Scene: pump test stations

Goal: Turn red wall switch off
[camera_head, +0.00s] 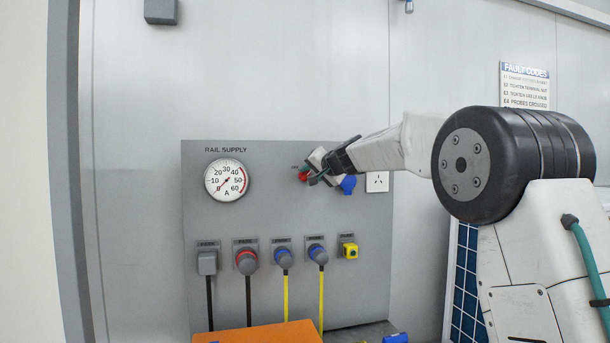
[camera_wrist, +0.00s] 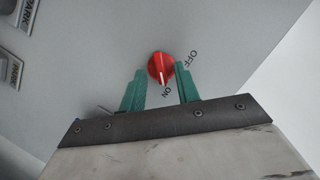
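The red wall switch (camera_wrist: 161,62) is a round red knob with a white pointer line. In the wrist view its pointer is toward the ON label (camera_wrist: 167,91), and the OFF label (camera_wrist: 194,58) is to its upper right. In the head view the red switch (camera_head: 303,177) is partly hidden by my gripper (camera_head: 314,178). My gripper (camera_wrist: 160,78) is open, with one green finger on each side of the knob. The fingertips overlap the knob's lower sides closely in the picture. Whether they touch it is not clear.
An orange surface (camera_head: 262,334) is at the bottom.

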